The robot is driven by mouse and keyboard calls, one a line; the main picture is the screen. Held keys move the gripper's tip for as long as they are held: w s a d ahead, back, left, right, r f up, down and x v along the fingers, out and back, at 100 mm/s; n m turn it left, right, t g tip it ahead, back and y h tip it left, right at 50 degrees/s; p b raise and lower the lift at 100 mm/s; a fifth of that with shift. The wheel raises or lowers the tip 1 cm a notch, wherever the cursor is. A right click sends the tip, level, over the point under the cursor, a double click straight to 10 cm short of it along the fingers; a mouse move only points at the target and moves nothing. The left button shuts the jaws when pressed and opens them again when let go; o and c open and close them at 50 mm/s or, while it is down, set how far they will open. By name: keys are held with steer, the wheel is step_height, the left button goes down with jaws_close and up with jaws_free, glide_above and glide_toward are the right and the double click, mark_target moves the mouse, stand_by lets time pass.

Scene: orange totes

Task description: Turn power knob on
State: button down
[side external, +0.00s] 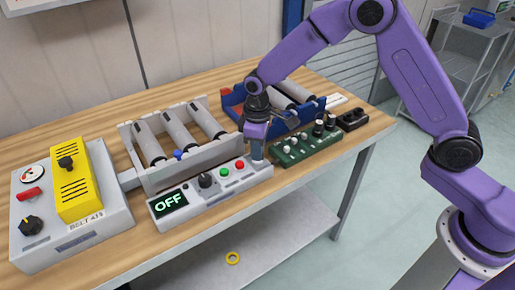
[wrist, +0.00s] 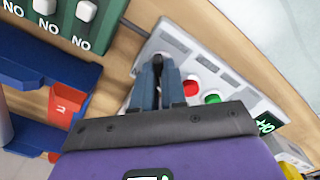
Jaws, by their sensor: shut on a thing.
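A light grey control panel (side external: 215,199) lies along the table's front edge. Its display (side external: 170,199) reads OFF in green letters. Beside it are a black knob (side external: 206,180), a green button (side external: 225,172) and a red button (side external: 239,165). My gripper (side external: 257,158) points down onto the panel's right end, past the red button. In the wrist view its two fingers (wrist: 161,70) are close together over the panel (wrist: 190,45), shut on a small dark part between them, apparently the power knob, mostly hidden. The red button (wrist: 190,88) and green button (wrist: 212,98) show beside the fingers.
A roller conveyor (side external: 172,135) stands behind the panel. A grey box with a yellow cover (side external: 80,185) is at left. A green switch box (side external: 300,150) stands close to my gripper on the right, with a blue bin (side external: 232,98) behind.

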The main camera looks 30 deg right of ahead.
steer(key=m, duration=0.4)
steer(key=shift+m, duration=0.4)
steer(key=m, duration=0.4)
steer(key=shift+r+m, duration=0.1)
steer(key=shift+m, duration=0.2)
steer(key=m, duration=0.4)
steer(key=shift+m, duration=2.1)
steer(key=c, duration=1.2)
jaws_free()
